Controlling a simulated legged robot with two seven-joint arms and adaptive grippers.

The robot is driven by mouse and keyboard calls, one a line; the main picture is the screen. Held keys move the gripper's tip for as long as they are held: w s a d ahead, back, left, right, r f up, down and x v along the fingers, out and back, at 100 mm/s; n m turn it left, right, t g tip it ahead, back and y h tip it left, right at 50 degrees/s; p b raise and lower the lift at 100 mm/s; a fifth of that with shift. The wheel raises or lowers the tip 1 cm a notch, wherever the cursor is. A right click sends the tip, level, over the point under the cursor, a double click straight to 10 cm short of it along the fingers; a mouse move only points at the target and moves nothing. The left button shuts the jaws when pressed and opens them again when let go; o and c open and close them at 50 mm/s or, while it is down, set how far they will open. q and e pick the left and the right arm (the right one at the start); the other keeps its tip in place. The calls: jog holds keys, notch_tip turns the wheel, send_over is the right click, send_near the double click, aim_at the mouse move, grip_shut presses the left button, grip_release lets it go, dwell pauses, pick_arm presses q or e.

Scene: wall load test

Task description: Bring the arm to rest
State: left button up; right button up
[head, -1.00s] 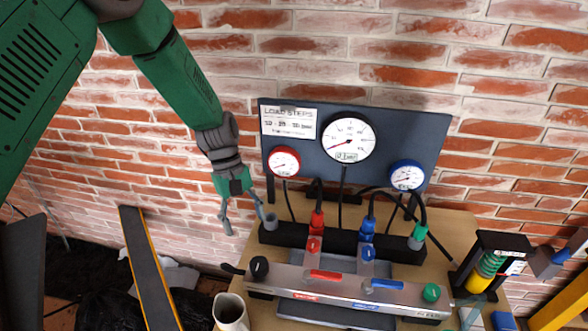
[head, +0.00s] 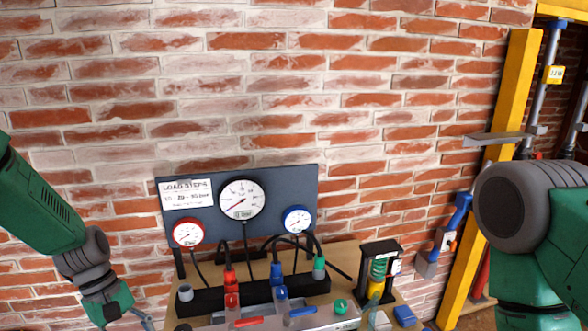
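My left gripper (head: 128,325) is at the lower left, to the left of the gauge bench and cut by the bottom edge. Its visible finger spreads outward to the right, as when open, and nothing shows in it; the tips are out of frame. My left arm (head: 40,205) comes in from the left edge in front of the brick wall. My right arm (head: 540,240) shows large at the right edge, bent at a grey joint; its gripper is out of view.
A dark gauge panel (head: 275,188) with red, white and blue-rimmed dials stands behind the wooden bench (head: 345,262). Coloured hose couplings, a metal manifold (head: 330,320) and a black stand (head: 381,250) with green rings are on it. A yellow post (head: 512,95) rises at right.

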pick_arm(q)
jog(key=s+f+m+y, duration=0.3)
jog(key=s+f+m, duration=0.2)
jog(key=s+f, duration=0.8)
jog(key=s+d+f+m+t, duration=0.15)
jog(key=s+m, duration=0.45)
jog(key=s, duration=0.9)
notch_tip(320, 180, down, 13)
jog(key=w+d+m+t+b, duration=0.1)
jog(key=b, duration=1.3)
jog(key=shift+w+d+t+y, duration=0.35)
jog(key=shift+d+y, duration=0.05)
pick_arm(e)
notch_tip(320, 180, down, 14)
jog(key=shift+s, duration=0.4)
pick_arm(q)
jog(key=shift+r, duration=0.1)
pick_arm(e)
jog(key=shift+r, duration=0.1)
